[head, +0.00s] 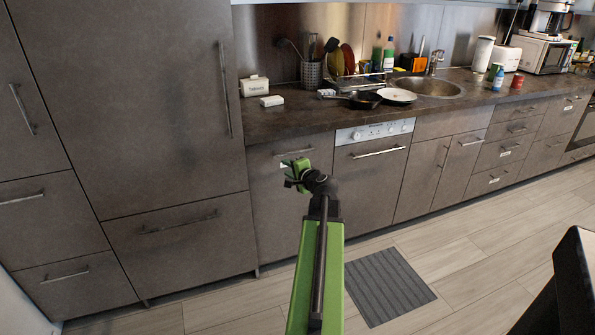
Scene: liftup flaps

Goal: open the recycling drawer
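A tall dark-grey front (278,215) sits under the counter, left of the dishwasher. It is shut, with a bar handle (292,153) near its top and a small light label by it, partly hidden by my gripper. No writing is readable, so I cannot tell for sure that this is the recycling drawer. My green and black gripper (296,170) is in front of the upper part of this front, just below the handle in the picture. Nothing shows in it. Its fingers are too small and overlapped to tell whether they are open, and contact with the front cannot be told.
The dishwasher (370,175) is shut, right of that front. A tall cabinet (140,100) stands left. The counter (290,118) holds a pan (365,100), a white plate (397,95) and a sink (428,87). A grey mat (388,287) lies on open floor; a black object (572,285) is lower right.

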